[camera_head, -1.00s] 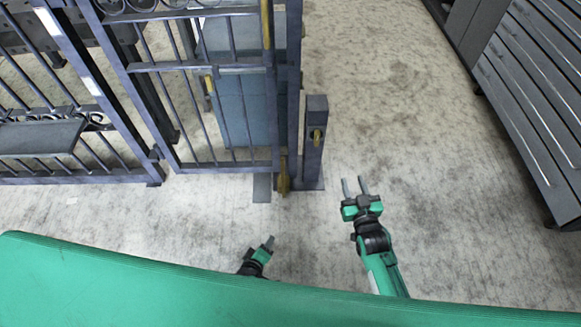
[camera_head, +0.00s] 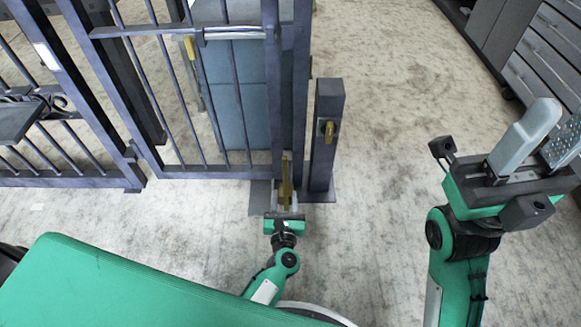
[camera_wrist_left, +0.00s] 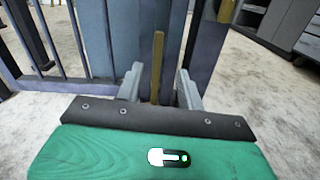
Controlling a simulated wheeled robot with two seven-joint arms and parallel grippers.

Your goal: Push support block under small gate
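The small gate (camera_head: 207,175), with dark bars, stands at the left of the post (camera_head: 326,130). A brass upright bar (camera_head: 286,180) is at its lower right corner. My left gripper (camera_head: 285,197) is at this corner. In the left wrist view its fingers (camera_wrist_left: 160,82) are apart, one on each side of the brass bar (camera_wrist_left: 158,65); I cannot tell whether they touch it. A dark flat piece (camera_head: 259,198) lies on the floor under the corner; I cannot tell if it is the support block. My right gripper (camera_head: 540,145) is raised, open and empty at the right.
Blue-grey boxes (camera_head: 238,110) stand behind the gate bars. A larger barred gate (camera_head: 70,180) is at the left. Grey drawer cabinets (camera_head: 545,55) stand at the upper right. The floor between post and cabinets is clear.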

